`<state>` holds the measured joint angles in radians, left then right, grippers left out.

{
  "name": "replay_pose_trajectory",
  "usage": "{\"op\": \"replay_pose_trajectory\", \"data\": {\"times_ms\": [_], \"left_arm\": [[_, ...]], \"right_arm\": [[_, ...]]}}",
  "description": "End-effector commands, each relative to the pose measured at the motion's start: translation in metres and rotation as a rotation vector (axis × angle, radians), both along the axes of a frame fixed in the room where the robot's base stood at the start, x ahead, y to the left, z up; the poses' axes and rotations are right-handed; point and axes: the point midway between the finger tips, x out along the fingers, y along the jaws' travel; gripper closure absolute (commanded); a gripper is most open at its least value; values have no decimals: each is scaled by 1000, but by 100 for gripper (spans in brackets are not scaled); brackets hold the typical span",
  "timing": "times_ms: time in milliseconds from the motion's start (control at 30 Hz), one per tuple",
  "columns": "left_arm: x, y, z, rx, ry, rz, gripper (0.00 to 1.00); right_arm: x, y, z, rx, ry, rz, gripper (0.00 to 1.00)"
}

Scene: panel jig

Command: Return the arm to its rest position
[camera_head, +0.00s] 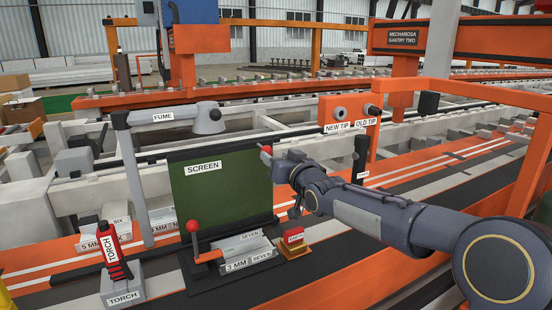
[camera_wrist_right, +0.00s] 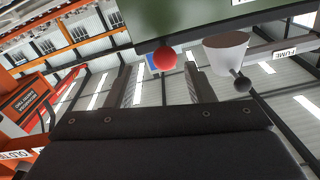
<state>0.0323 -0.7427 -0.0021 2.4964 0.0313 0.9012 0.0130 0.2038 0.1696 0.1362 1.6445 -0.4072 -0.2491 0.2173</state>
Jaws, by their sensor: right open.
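My right arm reaches in from the right in the head view. Its gripper (camera_head: 284,166) is beside the right edge of the green screen (camera_head: 222,190), close to the red ball at the screen's upper right corner (camera_head: 266,150). In the right wrist view the two fingers of the gripper (camera_wrist_right: 163,82) stand apart with nothing held between them. The red ball (camera_wrist_right: 165,58) shows between and beyond the fingertips, below the screen's dark green edge (camera_wrist_right: 190,18); whether it touches them I cannot tell. My left gripper is not in view.
A fume hood arm (camera_head: 205,118) stands left of the screen. In front are a red torch in its holder (camera_head: 122,290), a clamped panel jig (camera_head: 245,255) with a red-knobbed lever, and an earth block (camera_head: 294,240). An orange frame with tip holders (camera_head: 350,112) stands behind my arm.

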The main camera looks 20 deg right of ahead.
Motion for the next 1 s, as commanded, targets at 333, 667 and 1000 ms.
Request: {"op": "replay_pose_trajectory", "data": {"times_ms": [333,667,1000], "left_arm": [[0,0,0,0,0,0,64],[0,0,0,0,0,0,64],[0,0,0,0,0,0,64]], "right_arm": [[-19,2,-6,2,60,-5,52],[-207,38,-111,75,603,34,52],[-344,87,-195,158,945,172,52]]}}
